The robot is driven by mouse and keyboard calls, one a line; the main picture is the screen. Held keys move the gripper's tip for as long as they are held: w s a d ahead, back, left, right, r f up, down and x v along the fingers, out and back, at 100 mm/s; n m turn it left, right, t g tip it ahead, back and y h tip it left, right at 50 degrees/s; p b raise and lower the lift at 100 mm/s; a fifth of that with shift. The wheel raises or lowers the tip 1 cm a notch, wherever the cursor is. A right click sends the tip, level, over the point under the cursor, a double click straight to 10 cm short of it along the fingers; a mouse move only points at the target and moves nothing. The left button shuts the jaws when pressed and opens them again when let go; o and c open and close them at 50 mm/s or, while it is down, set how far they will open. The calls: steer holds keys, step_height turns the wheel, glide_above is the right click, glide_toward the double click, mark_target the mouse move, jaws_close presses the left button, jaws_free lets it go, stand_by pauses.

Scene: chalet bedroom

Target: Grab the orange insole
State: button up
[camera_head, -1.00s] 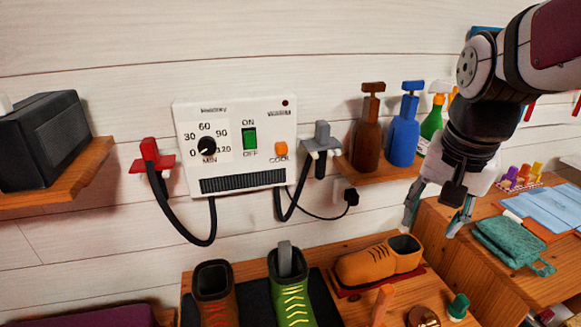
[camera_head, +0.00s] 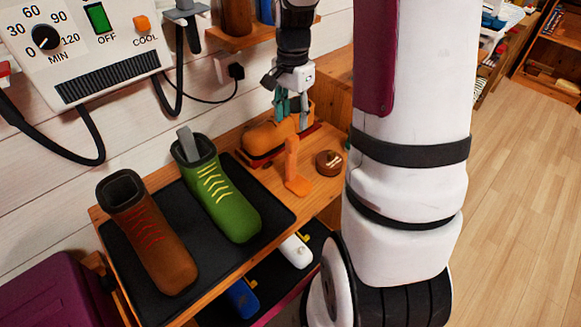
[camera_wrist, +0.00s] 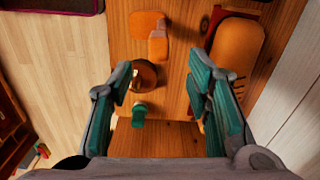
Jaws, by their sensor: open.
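The orange insole (camera_head: 291,160) appears as an orange L-shaped piece, partly upright, on the wooden bench top in the head view. It also shows in the wrist view (camera_wrist: 147,25), near the top middle, beyond my fingertips. My gripper (camera_head: 292,112) points down above the bench, just behind the insole's upper end in the head view. In the wrist view my gripper (camera_wrist: 162,85) has its fingers spread wide with nothing held between them.
An orange shoe (camera_head: 262,143) lies close beside my gripper. A round brown tin (camera_head: 329,162) and a small green-capped item (camera_wrist: 140,108) are near. A brown boot (camera_head: 150,235) and a green boot (camera_head: 225,200) stand on a black mat (camera_head: 205,262) at left.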

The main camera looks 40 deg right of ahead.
mark_target(292, 136)
steer(key=shift+s+a+f+b, duration=0.1)
steer(key=shift+f+b, duration=0.15)
steer(key=shift+f, duration=1.75)
steer(key=shift+a+f+b, duration=0.1)
steer(key=shift+f+b, duration=0.15)
steer(key=shift+f, duration=1.75)
jaws_close()
